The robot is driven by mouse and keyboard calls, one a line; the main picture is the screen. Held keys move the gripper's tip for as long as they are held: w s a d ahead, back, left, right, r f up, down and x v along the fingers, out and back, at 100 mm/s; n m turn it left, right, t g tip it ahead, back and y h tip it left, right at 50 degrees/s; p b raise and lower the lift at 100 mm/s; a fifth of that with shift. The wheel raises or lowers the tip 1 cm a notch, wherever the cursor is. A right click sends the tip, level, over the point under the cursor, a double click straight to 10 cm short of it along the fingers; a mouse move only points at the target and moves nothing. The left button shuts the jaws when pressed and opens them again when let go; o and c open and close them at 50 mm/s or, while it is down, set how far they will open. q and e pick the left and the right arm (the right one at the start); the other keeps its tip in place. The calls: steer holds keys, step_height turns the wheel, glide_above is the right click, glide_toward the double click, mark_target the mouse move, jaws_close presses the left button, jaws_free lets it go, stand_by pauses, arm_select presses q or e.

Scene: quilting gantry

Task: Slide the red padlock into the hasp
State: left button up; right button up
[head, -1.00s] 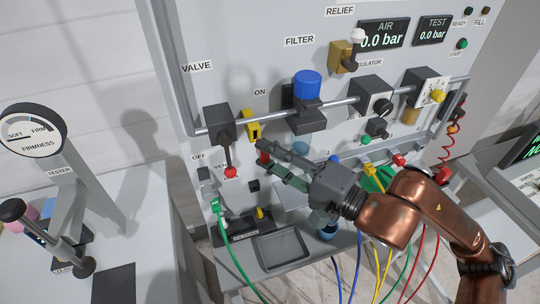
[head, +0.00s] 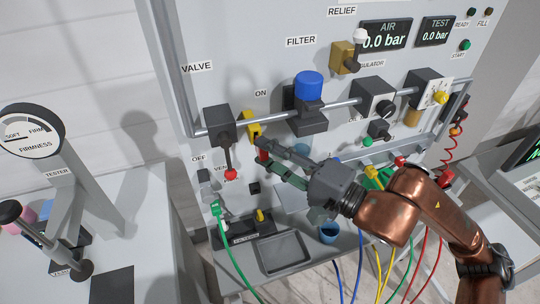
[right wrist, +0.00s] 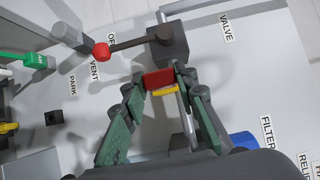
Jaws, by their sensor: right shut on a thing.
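The red padlock (head: 263,156) is held between the fingertips of my right gripper (head: 270,158), just below the yellow hasp (head: 252,128) on the panel. In the right wrist view the padlock (right wrist: 158,77) is between the two fingers, with the yellow hasp (right wrist: 164,90) right beside it. The padlock's shackle is hidden, so I cannot tell whether it is in the hasp. The black valve block (head: 219,123) is left of the hasp, its lever hanging down to a red knob (head: 230,174). My left gripper is not in view.
A horizontal pipe (head: 345,102) runs behind the hasp to the blue-topped filter (head: 308,86). Below are a grey tray (head: 283,253), a blue cup (head: 328,233) and a green hose (head: 234,262). The firmness tester (head: 34,136) stands at the left.

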steer(key=shift+w+a+b, duration=0.25)
steer(key=shift+w+b, duration=0.05)
steer(key=shift+w, duration=0.45)
steer(key=shift+w, duration=0.15)
steer(key=o, duration=1.3)
steer(key=v, duration=1.2)
